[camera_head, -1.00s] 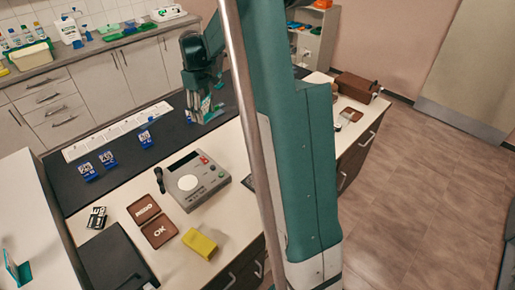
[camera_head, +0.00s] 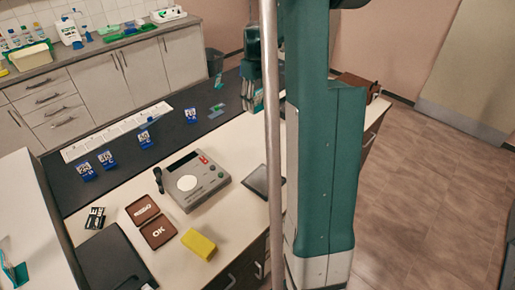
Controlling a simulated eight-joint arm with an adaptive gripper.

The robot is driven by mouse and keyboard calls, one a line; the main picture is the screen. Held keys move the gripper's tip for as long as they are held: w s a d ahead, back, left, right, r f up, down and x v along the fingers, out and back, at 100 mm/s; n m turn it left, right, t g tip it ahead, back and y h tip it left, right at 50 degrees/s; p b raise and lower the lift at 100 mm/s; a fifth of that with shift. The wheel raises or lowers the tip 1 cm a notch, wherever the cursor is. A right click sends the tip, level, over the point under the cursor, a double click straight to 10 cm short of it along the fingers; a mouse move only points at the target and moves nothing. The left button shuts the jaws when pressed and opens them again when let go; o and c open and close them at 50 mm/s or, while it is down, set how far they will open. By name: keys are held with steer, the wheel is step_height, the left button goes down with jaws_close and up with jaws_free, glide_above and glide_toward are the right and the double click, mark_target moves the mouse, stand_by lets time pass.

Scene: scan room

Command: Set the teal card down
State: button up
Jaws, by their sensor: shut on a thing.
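My gripper (camera_head: 257,92) points down over the right part of the dark mat (camera_head: 165,140), partly hidden behind a grey pole and my arm. It is shut on a small teal and pale piece, apparently the teal card (camera_head: 258,103), which shows below the fingers. I cannot tell whether the card touches the mat.
Several blue numbered markers, one a tag (camera_head: 145,139), stand along the mat. The mat between the markers and gripper is partly free.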

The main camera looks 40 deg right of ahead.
glide_above(257, 146)
step_height(257, 146, down, 13)
steer(key=shift+w+r, duration=0.1)
steer(key=shift+w, duration=0.05)
stand_by(0.5)
steer(key=shift+f, duration=3.1)
steer(key=shift+f+b, duration=0.45)
steer(key=shift+f, duration=1.45)
steer(key=shift+f, duration=0.15)
